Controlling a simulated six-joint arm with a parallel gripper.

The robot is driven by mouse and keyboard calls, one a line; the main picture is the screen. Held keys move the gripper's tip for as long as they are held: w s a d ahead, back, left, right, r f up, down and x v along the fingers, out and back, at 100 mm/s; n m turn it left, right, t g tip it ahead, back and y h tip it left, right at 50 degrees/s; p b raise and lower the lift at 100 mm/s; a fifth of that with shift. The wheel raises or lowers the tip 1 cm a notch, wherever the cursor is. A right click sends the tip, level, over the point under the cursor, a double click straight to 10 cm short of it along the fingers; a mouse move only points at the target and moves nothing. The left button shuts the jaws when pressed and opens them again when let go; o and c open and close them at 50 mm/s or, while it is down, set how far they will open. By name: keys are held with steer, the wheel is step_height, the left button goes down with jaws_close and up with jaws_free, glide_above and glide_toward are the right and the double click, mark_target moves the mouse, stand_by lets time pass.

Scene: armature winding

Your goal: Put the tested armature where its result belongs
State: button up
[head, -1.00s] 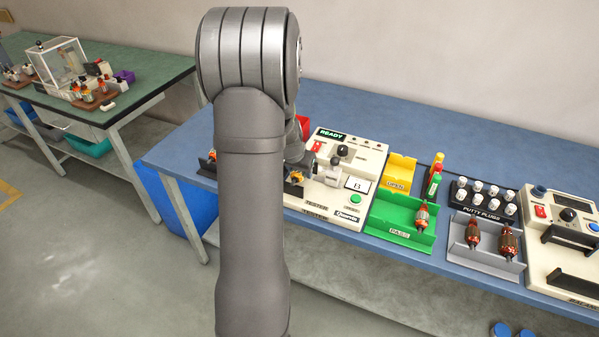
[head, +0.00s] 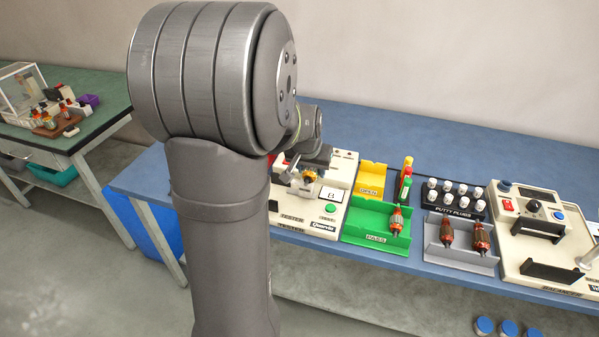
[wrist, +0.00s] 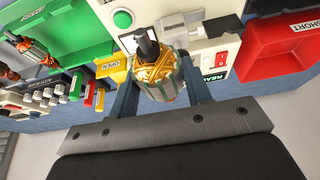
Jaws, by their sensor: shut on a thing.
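My gripper (wrist: 160,82) is shut on an armature (wrist: 156,68) with copper-gold windings and a dark shaft; the armature also shows in the head view (head: 310,176). It is held above the cream tester (head: 290,206), near the card marked B (head: 330,195). The tester's READY display (wrist: 213,76) shows in the wrist view. The green PASS tray (head: 377,238) has one armature (head: 396,220) in it. The yellow OPEN tray (head: 371,180) looks empty. The red SHORT tray (wrist: 270,48) shows in the wrist view; its visible part is empty.
A grey tray (head: 463,254) with two armatures stands right of the PASS tray. Behind it is a black rack of putty plugs (head: 453,201). Coloured bottles (head: 405,180) stand beside the OPEN tray. A balancer (head: 550,235) is at the far right. My arm hides the bench's left part.

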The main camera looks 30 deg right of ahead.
steer(key=w+d+f, duration=0.1)
steer(key=d, duration=0.3)
steer(key=w+d+f, duration=0.1)
steer(key=d, duration=0.4)
steer(key=d+f, duration=0.1)
steer(key=d, duration=0.4)
steer(key=shift+w+d+f, duration=0.15)
steer(key=shift+w+d, duration=0.05)
steer(key=shift+w, duration=0.2)
steer(key=shift+s+d+f, duration=0.1)
steer(key=shift+d+f, duration=1.3)
steer(key=shift+d, duration=0.3)
steer(key=shift+s+d+f, duration=0.15)
steer(key=shift+d+f, duration=1.3)
steer(key=shift+d, duration=0.25)
steer(key=shift+s+d+f, duration=0.1)
steer(key=shift+d+f, duration=1.3)
steer(key=shift+d, duration=0.3)
steer(key=shift+f, duration=0.55)
steer(key=o, duration=1.4)
